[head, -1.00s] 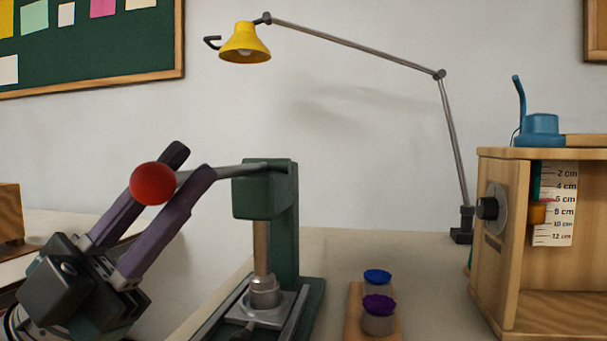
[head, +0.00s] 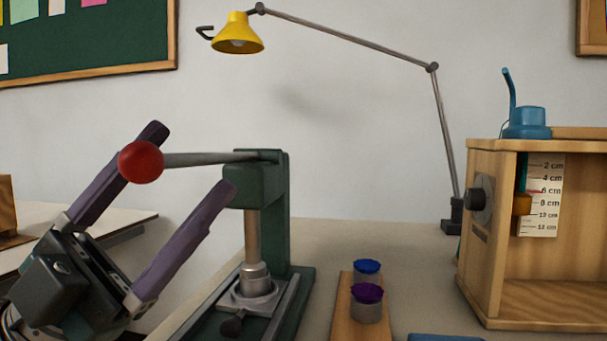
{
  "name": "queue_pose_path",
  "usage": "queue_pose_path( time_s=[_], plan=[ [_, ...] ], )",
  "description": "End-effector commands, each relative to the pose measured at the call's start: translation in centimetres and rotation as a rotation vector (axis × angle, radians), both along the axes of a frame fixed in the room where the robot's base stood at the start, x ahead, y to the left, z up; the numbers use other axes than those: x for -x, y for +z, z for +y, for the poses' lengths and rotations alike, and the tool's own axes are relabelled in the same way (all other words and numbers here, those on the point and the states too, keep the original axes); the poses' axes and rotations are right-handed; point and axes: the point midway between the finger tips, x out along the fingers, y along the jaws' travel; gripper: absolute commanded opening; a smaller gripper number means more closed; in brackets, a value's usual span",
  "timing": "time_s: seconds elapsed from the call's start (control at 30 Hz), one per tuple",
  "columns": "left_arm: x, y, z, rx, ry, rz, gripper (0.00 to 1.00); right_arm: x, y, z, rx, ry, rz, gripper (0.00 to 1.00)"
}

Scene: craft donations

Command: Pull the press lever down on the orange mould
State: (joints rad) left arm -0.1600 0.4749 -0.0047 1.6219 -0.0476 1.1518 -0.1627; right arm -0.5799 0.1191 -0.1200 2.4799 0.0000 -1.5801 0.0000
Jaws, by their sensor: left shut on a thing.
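The press (head: 271,188) is dark green with a steel ram above a metal plate, left of centre in the head view. Its grey press lever (head: 205,159) reaches left, nearly level, to a red ball knob (head: 141,162). My left gripper (head: 192,157) is shut on the lever near the knob, with one purple finger behind the knob and the other lower right. The fingers look well apart in the picture, and their contact with the lever is hard to see. No orange mould is visible. My right gripper is not in view.
A wooden board (head: 349,312) holds pots with a blue lid (head: 367,266) and a purple lid (head: 367,292) right of the press. A wooden box (head: 490,255) with a scale stands at right. A yellow lamp (head: 238,35) hangs above. Bench space behind the pots is clear.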

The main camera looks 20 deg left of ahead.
Motion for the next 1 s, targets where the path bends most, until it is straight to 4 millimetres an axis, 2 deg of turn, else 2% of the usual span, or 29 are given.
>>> queue_pose_path(
  time_s=[1.0],
  plan=[
    [4.5, -5.4, 3.3, -0.002, 0.000, 0.003, 0.68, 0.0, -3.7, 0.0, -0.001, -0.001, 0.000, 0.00]
  ],
)
